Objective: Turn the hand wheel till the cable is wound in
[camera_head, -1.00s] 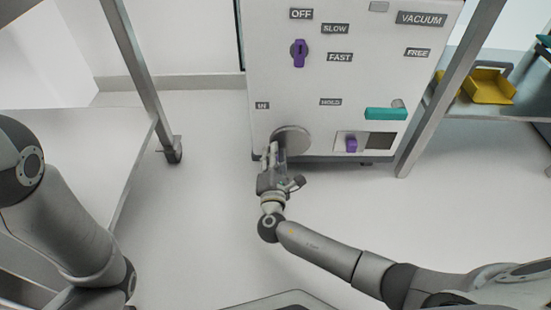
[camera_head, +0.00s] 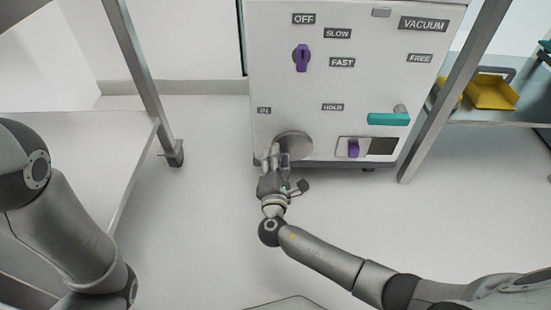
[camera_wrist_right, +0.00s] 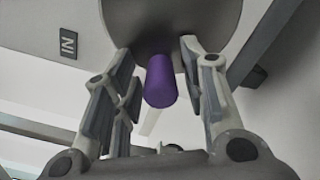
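The hand wheel (camera_head: 293,146) is a grey disc low on the left of the white machine front. In the right wrist view the disc (camera_wrist_right: 170,22) fills the top, with a purple handle (camera_wrist_right: 161,82) sticking out from it. My right gripper (camera_head: 275,156) is at the wheel's lower left. In the wrist view its fingers stand on both sides of the handle, with gaps showing, so it is open around the handle and not closed on it. My left arm is at the left edge; its gripper is out of view. I cannot make out the cable.
The machine front (camera_head: 350,85) carries a purple switch (camera_head: 302,57), a teal lever (camera_head: 388,119) and a purple slider (camera_head: 353,148). A metal post (camera_head: 455,90) and a shelf with a yellow tray (camera_head: 492,92) stand right. A white table (camera_head: 85,140) is left. Floor in front is clear.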

